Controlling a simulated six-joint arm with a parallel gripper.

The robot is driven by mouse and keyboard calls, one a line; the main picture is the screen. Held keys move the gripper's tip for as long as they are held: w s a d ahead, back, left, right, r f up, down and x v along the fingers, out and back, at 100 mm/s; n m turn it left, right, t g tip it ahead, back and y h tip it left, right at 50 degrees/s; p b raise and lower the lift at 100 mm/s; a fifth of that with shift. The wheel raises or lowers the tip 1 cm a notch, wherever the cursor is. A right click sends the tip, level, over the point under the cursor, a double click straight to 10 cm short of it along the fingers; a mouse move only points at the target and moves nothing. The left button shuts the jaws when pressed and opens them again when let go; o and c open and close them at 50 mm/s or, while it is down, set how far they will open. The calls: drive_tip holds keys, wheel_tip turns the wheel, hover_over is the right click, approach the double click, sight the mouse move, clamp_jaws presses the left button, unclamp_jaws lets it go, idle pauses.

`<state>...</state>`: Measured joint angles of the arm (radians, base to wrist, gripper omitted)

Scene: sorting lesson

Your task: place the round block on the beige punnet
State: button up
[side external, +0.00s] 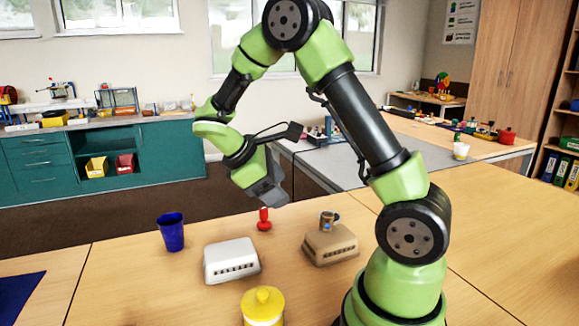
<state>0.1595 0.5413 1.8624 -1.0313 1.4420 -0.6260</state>
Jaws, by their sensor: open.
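The beige punnet (332,246) sits on the table, right of centre, with its flat face up and a row of slots along its front side.
A white punnet (231,261) lies left of the beige one. A red knobbed piece (264,220) stands behind, below my gripper. A blue cup (171,232) is at the left, and a yellow lidded jar (262,308) at the front. Table right of the jar is clear.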

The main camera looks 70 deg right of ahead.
drive_tip(key=s+a+r+m+t+y, duration=0.4)
drive_tip(key=a+r+t, duration=0.1)
drive_tip(key=a, duration=0.3)
drive_tip(key=s+a+r+m+t+y, duration=0.4)
drive_tip(key=s+a+r+t, duration=0.1)
drive_tip(key=a+r+t, duration=0.1)
drive_tip(key=shift+a+r+m+t, duration=0.2)
drive_tip(key=shift+a+m+t, duration=0.2)
drive_tip(key=shift+a+t, duration=0.4)
